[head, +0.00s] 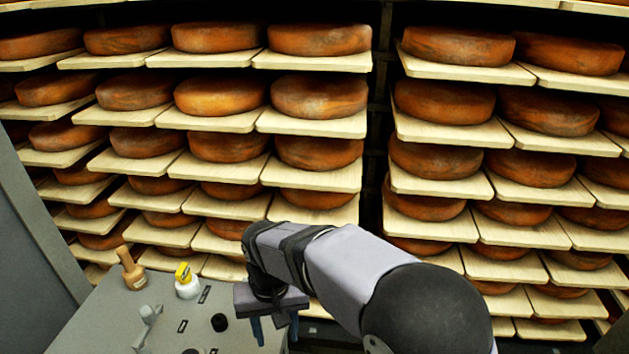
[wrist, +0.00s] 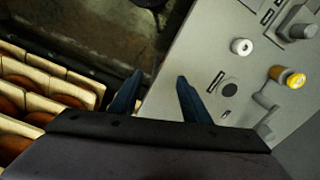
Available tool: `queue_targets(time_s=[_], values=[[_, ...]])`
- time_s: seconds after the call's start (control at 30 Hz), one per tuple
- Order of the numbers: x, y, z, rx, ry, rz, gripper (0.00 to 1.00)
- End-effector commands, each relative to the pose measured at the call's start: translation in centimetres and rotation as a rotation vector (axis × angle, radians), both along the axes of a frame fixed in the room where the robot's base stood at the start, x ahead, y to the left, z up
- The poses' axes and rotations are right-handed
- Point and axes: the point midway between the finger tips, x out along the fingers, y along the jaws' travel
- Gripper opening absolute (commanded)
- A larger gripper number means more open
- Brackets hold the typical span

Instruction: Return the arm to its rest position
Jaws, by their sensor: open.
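My arm reaches in from the lower right in the head view. My gripper (head: 275,329) points down at the right edge of the grey worktop (head: 100,318). Its two blue fingers are apart, with nothing between them. In the wrist view my gripper (wrist: 160,76) is also open and empty, with the worktop's edge running behind the fingers. No cheese wheel touches the gripper.
Cheese wheels (head: 319,97) sit on pale boards (head: 310,124) across tall racks behind. On the worktop stand a wooden-handled tool (head: 133,272), a white container with a yellow top (head: 187,284), a grey fitting (head: 148,317) and a black round piece (head: 220,322).

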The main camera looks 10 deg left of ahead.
Motion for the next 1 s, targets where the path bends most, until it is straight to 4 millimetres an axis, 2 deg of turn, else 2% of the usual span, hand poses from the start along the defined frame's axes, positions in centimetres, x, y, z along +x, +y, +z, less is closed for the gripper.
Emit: queue_targets(time_s=[0.03, 0.13, 0.2, 0.3, 0.4, 0.5, 0.63, 0.77, 1.0], values=[[0.8, -3.8, 0.2, 0.0, -0.001, -0.045, 0.43], [0.9, -10.6, 0.0, -0.001, 0.0, -0.109, 0.43], [0.1, -14.9, -0.4, 0.0, 0.0, -0.151, 0.43], [-1.8, -20.1, -0.9, -0.002, 0.001, -0.207, 0.43], [-4.0, -23.9, -1.6, -0.001, 0.001, -0.253, 0.43], [-6.1, -26.4, -2.3, -0.002, 0.002, -0.288, 0.43], [-7.9, -28.1, -2.8, -0.002, 0.002, -0.313, 0.43], [-8.7, -28.6, -3.0, -0.002, 0.003, -0.322, 0.43], [-8.7, -28.7, -3.1, -0.002, 0.004, -0.322, 0.43]])
